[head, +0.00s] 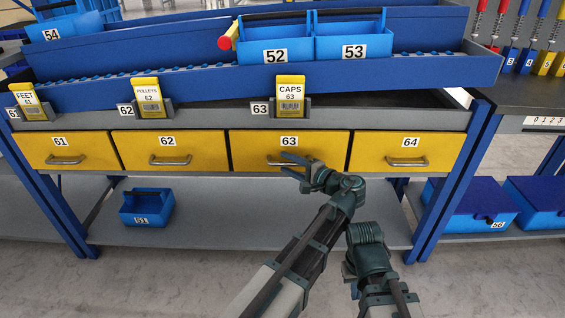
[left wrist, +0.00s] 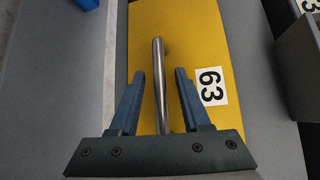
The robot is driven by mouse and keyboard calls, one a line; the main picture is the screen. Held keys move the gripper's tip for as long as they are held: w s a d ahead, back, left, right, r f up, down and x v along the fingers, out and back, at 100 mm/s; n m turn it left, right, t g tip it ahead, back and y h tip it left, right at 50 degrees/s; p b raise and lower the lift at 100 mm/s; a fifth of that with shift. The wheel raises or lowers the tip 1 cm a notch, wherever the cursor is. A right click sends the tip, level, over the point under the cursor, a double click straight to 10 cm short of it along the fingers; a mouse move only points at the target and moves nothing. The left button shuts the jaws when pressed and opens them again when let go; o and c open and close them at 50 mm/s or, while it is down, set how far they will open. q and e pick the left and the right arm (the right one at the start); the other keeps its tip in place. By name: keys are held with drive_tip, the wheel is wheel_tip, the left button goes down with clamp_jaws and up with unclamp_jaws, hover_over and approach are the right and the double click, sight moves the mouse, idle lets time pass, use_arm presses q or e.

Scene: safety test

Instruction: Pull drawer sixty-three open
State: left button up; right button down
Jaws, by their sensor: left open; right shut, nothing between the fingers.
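Drawer sixty-three (head: 248,143) is a yellow front with a white 63 label, in the row under the workbench top. It looks closed, level with its neighbours. My left gripper (head: 288,165) is at its metal bar handle (head: 273,161). In the left wrist view the open fingers of my left gripper (left wrist: 157,100) stand on either side of the handle (left wrist: 158,75), with gaps to both. The yellow front (left wrist: 190,40) and 63 label show behind. My right arm shows low in the head view; its fingertips cannot be made out.
Closed yellow drawers 61 (head: 45,143), 62 (head: 150,140) and 64 (head: 410,142) flank it. A blue bin 51 (head: 147,207) stands on the grey lower shelf (head: 240,220). Blue bins 52 (head: 270,45) and 53 (head: 345,42) are above. Blue box 56 (head: 470,195) is at right.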

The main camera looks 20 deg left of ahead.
use_arm(q)
clamp_jaws()
idle(1.4)
